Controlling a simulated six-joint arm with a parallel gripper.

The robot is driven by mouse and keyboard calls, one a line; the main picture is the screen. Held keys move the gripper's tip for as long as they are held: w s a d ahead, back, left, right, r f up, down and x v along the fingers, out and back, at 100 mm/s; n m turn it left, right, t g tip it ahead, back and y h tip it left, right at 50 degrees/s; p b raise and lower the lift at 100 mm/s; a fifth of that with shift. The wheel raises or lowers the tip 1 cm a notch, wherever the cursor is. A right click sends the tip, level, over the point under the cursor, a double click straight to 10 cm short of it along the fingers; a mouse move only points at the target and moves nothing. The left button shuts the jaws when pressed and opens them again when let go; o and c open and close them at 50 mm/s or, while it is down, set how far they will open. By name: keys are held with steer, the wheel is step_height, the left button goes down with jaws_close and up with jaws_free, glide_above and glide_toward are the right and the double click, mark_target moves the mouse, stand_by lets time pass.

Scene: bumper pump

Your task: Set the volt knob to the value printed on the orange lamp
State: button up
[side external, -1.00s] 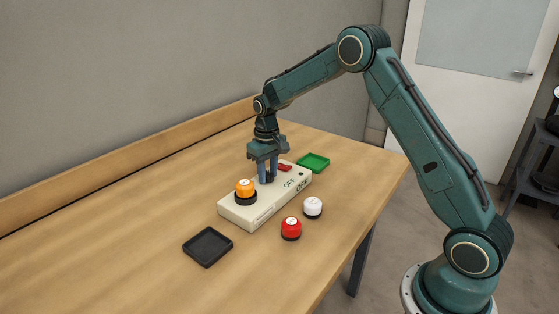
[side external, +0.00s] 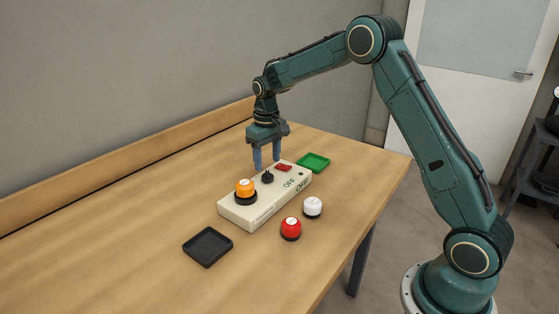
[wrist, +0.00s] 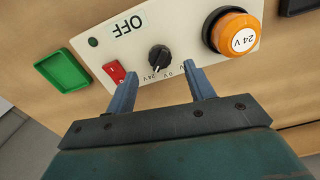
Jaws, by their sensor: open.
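The black volt knob (side external: 267,177) stands on a cream panel box (side external: 255,206). In the wrist view the knob (wrist: 160,58) shows a pale pointer mark on its lower side, near the printed 24V; a 0V label is beside it. The orange lamp (side external: 245,187) sits in a black ring on the box, left of the knob. In the wrist view the lamp (wrist: 236,33) reads 24 V. My gripper (side external: 267,164) is open and empty, its fingers just above the knob and apart from it.
The box carries a red rocker switch (wrist: 115,72) and an OFF label (wrist: 127,23). A green tray (side external: 313,162), a black tray (side external: 208,247), a red lamp (side external: 291,228) and a white lamp (side external: 313,207) surround it. The left of the table is clear.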

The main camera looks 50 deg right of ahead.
mark_target(268, 173)
step_height(268, 173, up, 9)
stand_by(0.4)
steer(key=shift+s+r, duration=0.1)
steer(key=shift+r, duration=0.1)
steer(key=s+a+r+t, duration=0.1)
steer(key=s+a+r, duration=0.2)
steer(key=s+r, duration=0.35)
steer(key=s+a+r+t, duration=0.2)
steer(key=s+a+r, duration=0.2)
steer(key=s, duration=0.5)
steer(key=s+a+f+t, duration=0.1)
steer(key=s+f, duration=0.1)
steer(key=s, duration=0.7)
steer(key=s+a+f+n+t, duration=0.1)
steer(key=s+a+f, duration=0.1)
steer(key=s, duration=0.7)
steer(key=shift+s+a+f+t, duration=0.15)
steer(key=shift+s+a+t, duration=0.1)
steer(key=shift+t, duration=0.05)
